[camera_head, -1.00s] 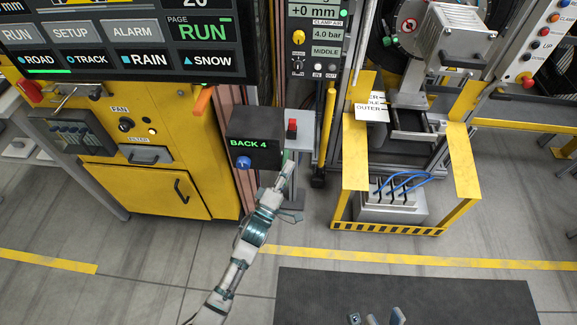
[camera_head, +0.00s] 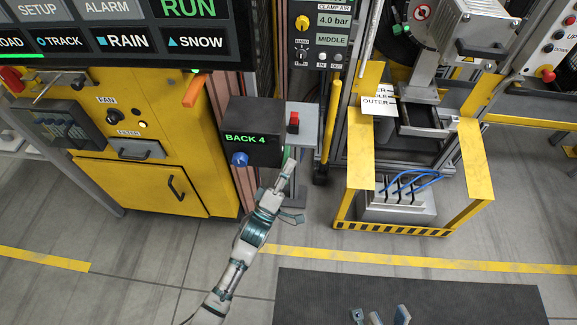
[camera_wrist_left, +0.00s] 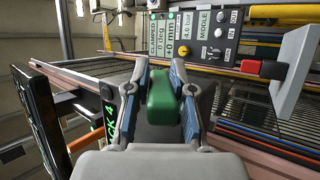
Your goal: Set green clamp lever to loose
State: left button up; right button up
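The green clamp lever (camera_wrist_left: 162,95) shows in the left wrist view as a rounded green grip. It lies between the two fingers of my left gripper (camera_wrist_left: 160,68). The fingers stand close along both its sides; whether they press on it I cannot tell. In the head view, my left gripper (camera_head: 288,164) is at the right side of a dark box (camera_head: 252,147) with a blue knob, whose display reads BACK 4. The lever is mostly hidden there. My right gripper (camera_head: 380,316) shows only its fingertips at the bottom edge, spread apart with nothing seen between them.
A red button (camera_head: 293,121) stands on a grey plate just right of the box. A yellow post (camera_head: 329,122) and a yellow guard frame (camera_head: 361,172) stand further right. A yellow cabinet (camera_head: 150,155) is to the left. The floor in front is open, with a dark mat (camera_head: 450,300).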

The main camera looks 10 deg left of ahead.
pick_arm(q)
jog(key=o, duration=0.4)
jog(key=shift+d+f, duration=0.1)
jog(key=shift+f, duration=0.3)
jog(key=shift+r, duration=0.2)
jog(key=v, duration=1.2)
